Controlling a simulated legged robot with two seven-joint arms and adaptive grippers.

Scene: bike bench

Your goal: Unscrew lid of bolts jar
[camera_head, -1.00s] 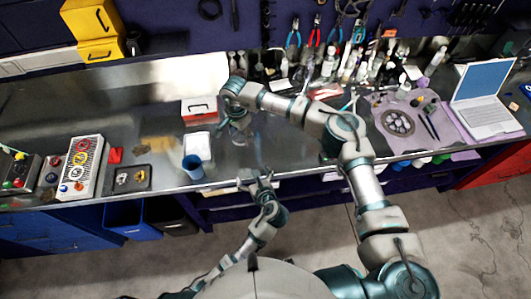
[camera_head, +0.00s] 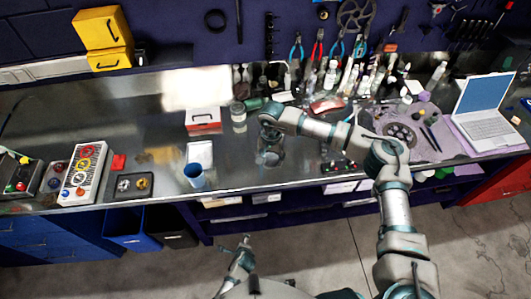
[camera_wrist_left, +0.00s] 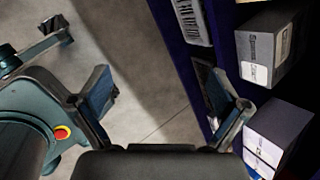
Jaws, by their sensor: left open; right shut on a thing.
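My left gripper (camera_head: 245,241) is low in front of the bench, over the floor. The left wrist view shows its fingers (camera_wrist_left: 158,100) apart, with nothing between them.
Bottles and tools crowd the back. A laptop (camera_head: 484,110) is at the right.

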